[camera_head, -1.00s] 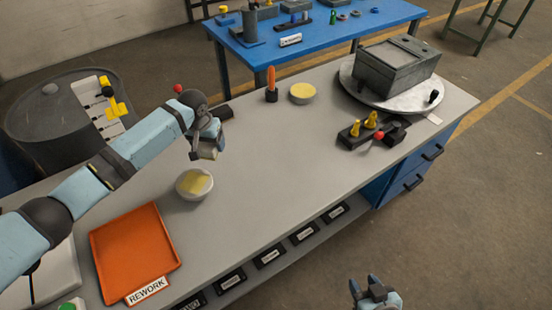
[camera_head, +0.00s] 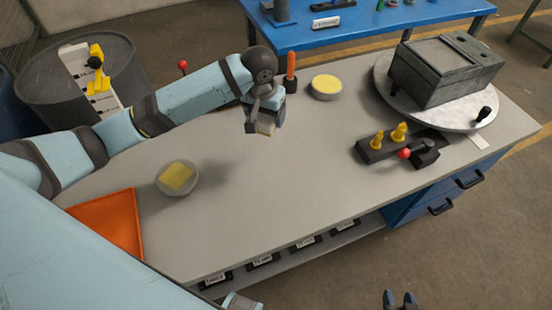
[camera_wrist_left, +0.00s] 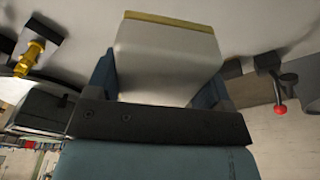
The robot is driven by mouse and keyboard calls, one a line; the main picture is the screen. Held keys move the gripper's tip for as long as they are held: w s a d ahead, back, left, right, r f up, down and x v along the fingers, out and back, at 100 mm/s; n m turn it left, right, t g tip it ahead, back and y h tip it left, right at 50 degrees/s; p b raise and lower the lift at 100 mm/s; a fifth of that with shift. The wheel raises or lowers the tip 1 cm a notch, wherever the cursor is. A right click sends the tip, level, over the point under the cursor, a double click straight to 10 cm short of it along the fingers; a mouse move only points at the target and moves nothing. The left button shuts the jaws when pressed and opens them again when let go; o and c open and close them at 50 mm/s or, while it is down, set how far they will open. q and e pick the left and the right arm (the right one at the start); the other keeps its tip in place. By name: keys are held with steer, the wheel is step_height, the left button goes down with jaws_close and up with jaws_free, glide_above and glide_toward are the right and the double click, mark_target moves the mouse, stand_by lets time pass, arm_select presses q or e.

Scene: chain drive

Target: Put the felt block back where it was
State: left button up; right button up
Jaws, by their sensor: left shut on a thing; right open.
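My left gripper (camera_head: 262,119) is shut on the felt block (camera_head: 266,129), above the middle of the grey bench. In the left wrist view the block (camera_wrist_left: 168,62) is pale grey with a thin yellow-brown edge, between the two fingers. I cannot tell which spot it came from. A round pale dish with a yellow pad (camera_head: 178,178) stands to the left of the gripper. A second round dish with a yellow top (camera_head: 326,86) stands behind and to the right. My right gripper (camera_head: 400,301) is open and empty at the bottom edge, off the bench's front.
An orange-handled tool (camera_head: 291,70) stands upright behind the gripper. A black fixture with yellow pegs (camera_head: 385,146) and a red-knobbed lever (camera_head: 405,153) is at the right, before a grey box (camera_head: 450,68) on a round plate. The bench's middle front is clear.

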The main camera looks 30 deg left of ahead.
mark_target(267, 164)
arm_select(q)
step_height(267, 164, down, 18)
steer(key=shift+f, duration=0.45)
steer(key=shift+f, duration=0.15)
steer(key=o, duration=0.9)
step_height(267, 164, up, 12)
steer(key=s, duration=0.1)
steer(key=shift+s, duration=0.25)
